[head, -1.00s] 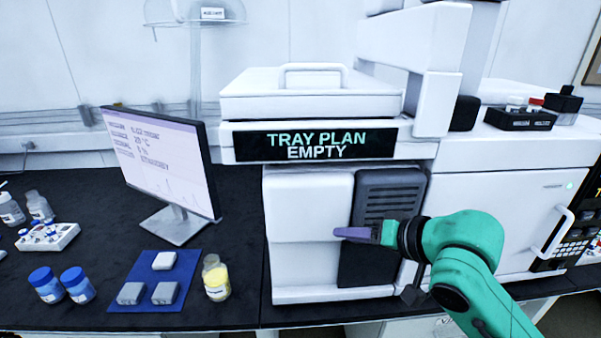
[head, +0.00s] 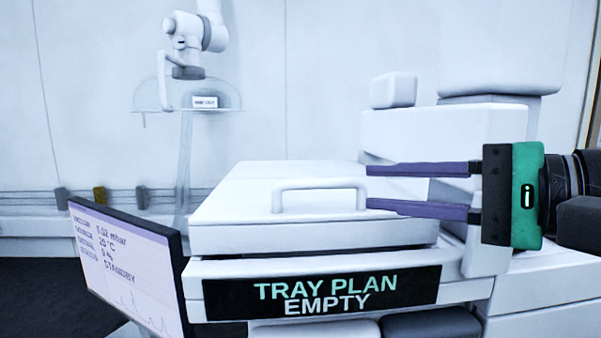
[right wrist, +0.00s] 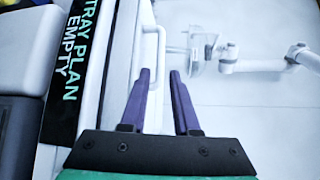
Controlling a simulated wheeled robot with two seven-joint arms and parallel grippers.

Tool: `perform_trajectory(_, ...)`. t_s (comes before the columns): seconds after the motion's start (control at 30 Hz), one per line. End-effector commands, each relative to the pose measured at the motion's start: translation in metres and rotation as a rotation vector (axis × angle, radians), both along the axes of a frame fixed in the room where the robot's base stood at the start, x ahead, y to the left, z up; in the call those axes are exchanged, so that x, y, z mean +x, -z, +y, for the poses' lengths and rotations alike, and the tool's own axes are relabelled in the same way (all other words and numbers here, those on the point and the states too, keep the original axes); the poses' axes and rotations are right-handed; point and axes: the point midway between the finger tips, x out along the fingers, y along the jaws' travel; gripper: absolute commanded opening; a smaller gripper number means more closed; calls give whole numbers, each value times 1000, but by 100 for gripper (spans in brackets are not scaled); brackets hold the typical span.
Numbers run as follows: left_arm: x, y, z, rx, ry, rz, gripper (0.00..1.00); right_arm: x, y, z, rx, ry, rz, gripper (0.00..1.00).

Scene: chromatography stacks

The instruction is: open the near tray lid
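The near tray lid (head: 235,235) is a white slab lying shut on the instrument, above a black panel (head: 322,294) reading "TRAY PLAN EMPTY". Its white bar handle (head: 318,183) stands along the front of its top. My right gripper (head: 367,187) is open, its two purple fingers pointing left at the handle's right end, one above and one below its level in the head view. In the right wrist view the handle (right wrist: 161,38) lies ahead of the fingertips (right wrist: 160,73), in line with the gap. I see no grip on it. My left gripper is not in view.
A monitor (head: 125,265) stands at the lower left. A taller white part of the instrument (head: 430,135) rises behind the lid at the right, close to my right gripper. A white arm (head: 200,35) and a clear shelf (head: 150,97) are at the back wall.

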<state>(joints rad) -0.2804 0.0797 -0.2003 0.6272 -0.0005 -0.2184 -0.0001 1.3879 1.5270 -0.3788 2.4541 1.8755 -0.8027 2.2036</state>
Motion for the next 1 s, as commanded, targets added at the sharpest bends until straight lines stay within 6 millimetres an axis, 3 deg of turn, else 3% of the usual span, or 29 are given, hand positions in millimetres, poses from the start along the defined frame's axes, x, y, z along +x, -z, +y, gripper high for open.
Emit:
perform_trajectory(0.03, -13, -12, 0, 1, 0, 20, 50, 5, -5, 10, -3, -10, 3, 30)
perform_trajectory(0.1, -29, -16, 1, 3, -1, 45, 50, 17, -2, 19, -1, -9, 6, 30)
perform_trajectory(0.2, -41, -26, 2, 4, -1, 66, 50, 32, 0, 35, -1, -10, 5, 30)
perform_trajectory(0.3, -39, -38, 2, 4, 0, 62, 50, 46, 3, 52, -2, -13, 5, 30)
perform_trajectory(0.53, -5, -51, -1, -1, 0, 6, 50, 79, 13, 83, 2, -8, 4, 30)
perform_trajectory(0.87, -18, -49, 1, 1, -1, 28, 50, 85, 16, 88, -2, -3, 0, 30)
perform_trajectory(0.93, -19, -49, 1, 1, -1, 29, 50, 85, 16, 88, -2, -3, 0, 7)
perform_trajectory(0.97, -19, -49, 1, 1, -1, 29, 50, 85, 16, 88, -2, -3, 0, 0)
perform_trajectory(1.0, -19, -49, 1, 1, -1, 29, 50, 85, 16, 88, -2, -3, 0, 0)
